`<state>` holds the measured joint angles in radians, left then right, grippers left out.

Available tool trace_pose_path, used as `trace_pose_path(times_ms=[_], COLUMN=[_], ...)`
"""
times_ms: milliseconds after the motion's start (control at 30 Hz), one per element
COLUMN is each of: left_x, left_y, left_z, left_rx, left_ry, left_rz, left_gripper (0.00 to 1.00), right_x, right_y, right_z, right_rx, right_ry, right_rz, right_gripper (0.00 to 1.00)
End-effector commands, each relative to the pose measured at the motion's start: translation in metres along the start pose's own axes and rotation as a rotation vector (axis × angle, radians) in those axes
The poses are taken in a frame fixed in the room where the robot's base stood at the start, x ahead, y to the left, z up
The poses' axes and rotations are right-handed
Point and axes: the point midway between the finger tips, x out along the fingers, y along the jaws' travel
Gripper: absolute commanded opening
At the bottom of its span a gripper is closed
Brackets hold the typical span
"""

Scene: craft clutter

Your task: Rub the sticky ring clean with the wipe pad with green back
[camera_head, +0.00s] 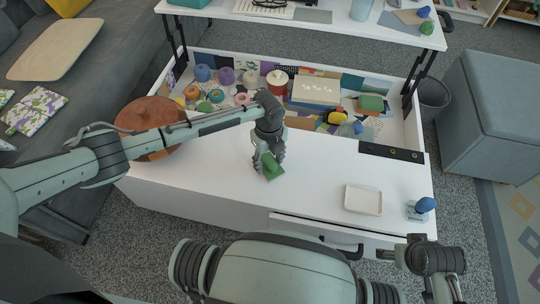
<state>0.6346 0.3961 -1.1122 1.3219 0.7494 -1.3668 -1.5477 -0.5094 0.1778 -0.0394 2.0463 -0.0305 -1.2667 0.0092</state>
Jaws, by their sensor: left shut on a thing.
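My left gripper (267,161) points down over the white tabletop and is shut on the wipe pad with green back (274,171). The pad is tilted, its green side showing, at or just above the table surface. No sticky ring can be made out on the tabletop; the pad and fingers hide the spot beneath them. My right gripper (447,287) is low at the right, off the table's front edge and partly cut by the frame; its fingers do not show clearly.
A white square dish (363,199) and a blue-topped item (422,208) stand at the right. The front middle is clear.

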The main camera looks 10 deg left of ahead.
Motion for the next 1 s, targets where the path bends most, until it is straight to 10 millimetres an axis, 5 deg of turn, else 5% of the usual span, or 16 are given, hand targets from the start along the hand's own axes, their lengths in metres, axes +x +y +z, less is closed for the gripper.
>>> trace_pose_path(times_ms=[1000], left_x=[0.002], left_y=[-0.021], left_z=[0.024], left_rx=[-0.001], left_ry=[-0.001], left_rz=[0.003], left_gripper=[0.10], right_x=[0.019], right_y=[-0.003], right_z=[0.005], right_rx=[0.000], right_ry=[0.000], right_rz=[0.000], right_gripper=[0.72])
